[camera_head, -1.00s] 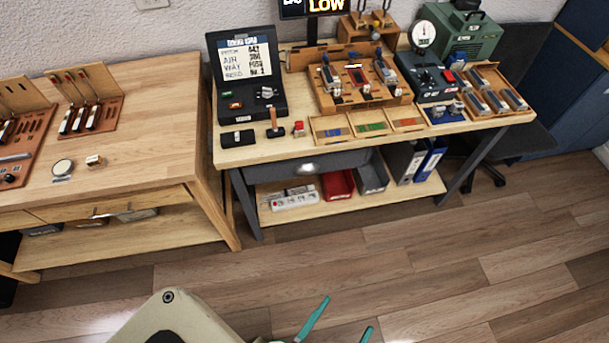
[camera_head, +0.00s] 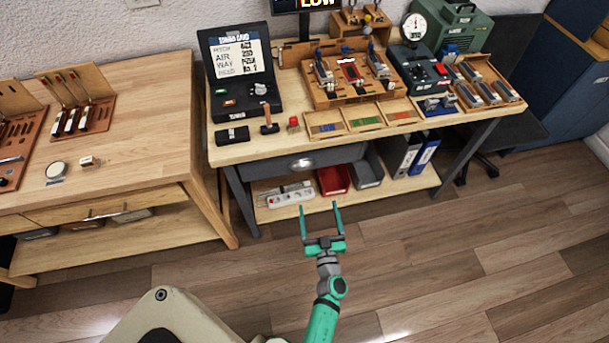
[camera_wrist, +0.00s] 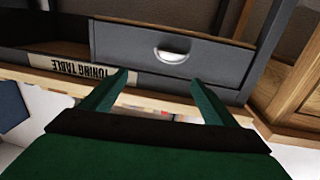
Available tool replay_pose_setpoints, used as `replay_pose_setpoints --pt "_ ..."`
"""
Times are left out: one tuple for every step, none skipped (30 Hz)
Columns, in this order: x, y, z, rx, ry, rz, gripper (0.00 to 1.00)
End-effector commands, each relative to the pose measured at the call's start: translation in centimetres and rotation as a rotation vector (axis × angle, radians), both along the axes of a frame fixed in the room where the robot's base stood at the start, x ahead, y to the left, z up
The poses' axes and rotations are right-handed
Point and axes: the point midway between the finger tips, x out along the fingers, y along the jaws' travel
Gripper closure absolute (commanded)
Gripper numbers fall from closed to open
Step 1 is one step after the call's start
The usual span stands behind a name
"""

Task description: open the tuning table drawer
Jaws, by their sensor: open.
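The tuning table (camera_head: 235,152) stands at the centre back with a wooden top and grey frame. Its dark grey drawer (camera_head: 270,170) sits under the top and looks shut. A silver cup handle (camera_head: 302,164) is on the drawer front. My gripper (camera_head: 320,206) is open and empty, apart from the drawer, its fingers pointing toward the table. In the wrist view the drawer front (camera_wrist: 215,68) and handle (camera_wrist: 173,56) lie ahead of the fingertips, seen turned over. A label reading like "TUNING TABLE" (camera_wrist: 83,62) shows beside the drawer.
A wooden workbench (camera_head: 130,165) stands close on the left. The table's lower shelf (camera_head: 350,200) holds a power strip (camera_head: 290,195), a red bin (camera_head: 334,180), a grey bin (camera_head: 367,170) and binders (camera_head: 412,158). Tools and devices crowd the top. The floor (camera_head: 430,260) in front is clear.

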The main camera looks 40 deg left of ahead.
Motion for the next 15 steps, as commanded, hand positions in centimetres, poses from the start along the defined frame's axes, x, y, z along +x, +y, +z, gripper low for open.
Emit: replay_pose_setpoints --pt "0.9 1.5 -0.1 0.002 0.002 0.028 0.19" --pt "1.2 2.1 -0.2 0.003 0.006 0.041 0.19" --pt "1.6 2.8 -0.4 0.002 0.011 0.056 0.19" --pt "1.8 3.3 -0.4 0.004 0.014 0.066 0.19" --pt "2.0 3.7 -0.5 0.002 0.015 0.074 0.19" --pt "2.1 4.1 -0.6 0.003 0.019 0.082 0.19" --pt "2.3 4.4 -0.6 0.004 0.020 0.086 0.19" --pt "2.4 4.6 -0.6 0.005 0.021 0.089 0.19" --pt "2.6 4.8 -0.6 0.004 0.022 0.092 0.19" --pt "2.7 5.0 -0.7 0.003 0.022 0.093 0.19" --pt "2.8 5.2 -0.7 0.004 0.023 0.094 0.19" --pt "3.1 5.7 -0.7 0.004 0.023 0.096 0.19" --pt "3.3 6.1 -0.6 0.005 0.022 0.098 0.19" --pt "3.5 6.5 -0.6 0.005 0.022 0.099 0.19" --pt "3.8 7.1 -0.6 0.004 0.022 0.102 0.19"
